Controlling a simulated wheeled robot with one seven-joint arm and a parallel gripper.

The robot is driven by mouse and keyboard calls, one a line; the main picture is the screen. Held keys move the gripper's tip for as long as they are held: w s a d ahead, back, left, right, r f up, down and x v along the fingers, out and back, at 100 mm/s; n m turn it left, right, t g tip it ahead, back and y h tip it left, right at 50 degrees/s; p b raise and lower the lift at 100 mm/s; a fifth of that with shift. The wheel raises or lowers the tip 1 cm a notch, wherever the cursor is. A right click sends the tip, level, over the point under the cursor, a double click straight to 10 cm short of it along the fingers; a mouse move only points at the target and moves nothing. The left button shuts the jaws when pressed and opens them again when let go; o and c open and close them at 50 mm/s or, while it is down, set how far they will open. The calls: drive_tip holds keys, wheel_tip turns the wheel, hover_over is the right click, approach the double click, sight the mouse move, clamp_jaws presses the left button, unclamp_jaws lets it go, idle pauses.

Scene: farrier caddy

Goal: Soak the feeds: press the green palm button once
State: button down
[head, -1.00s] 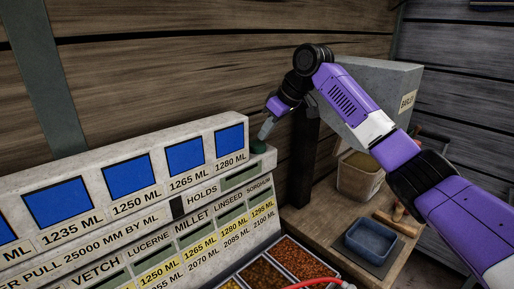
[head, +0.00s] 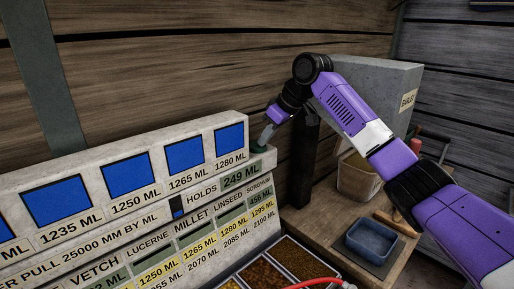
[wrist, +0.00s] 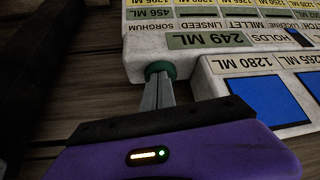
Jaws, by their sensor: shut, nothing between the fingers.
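The green palm button (wrist: 160,69) sits at the end of the pale panel, beside the 1280 ML window. In the wrist view my gripper (wrist: 158,80) is shut, with its fingertips on the button's face or right at it. In the head view my gripper (head: 264,141) is at the panel's right end, and the green button (head: 258,148) is partly hidden behind the fingers. The HOLDS display (head: 241,176) reads 249 ML, and the small display under SORGHUM (head: 261,198) reads 456 ML.
Blue windows (head: 184,154) line the panel's upper face. Right of the panel, a wooden bench (head: 325,212) carries a blue tray (head: 369,239) and a tub (head: 358,178). Open bins of feed (head: 298,258) lie below the panel. A grey BARLEY box (head: 380,90) stands behind my arm.

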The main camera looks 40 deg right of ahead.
idle(0.3)
wheel_tip(320, 180, up, 6)
drive_tip(key=p, duration=0.5)
drive_tip(key=shift+f+p, duration=0.1)
drive_tip(key=shift+p, duration=0.25)
drive_tip(key=b+v, duration=0.2)
drive_tip(key=v, duration=0.5)
drive_tip(key=shift+s+r, duration=0.15)
drive_tip(key=shift+r, duration=0.25)
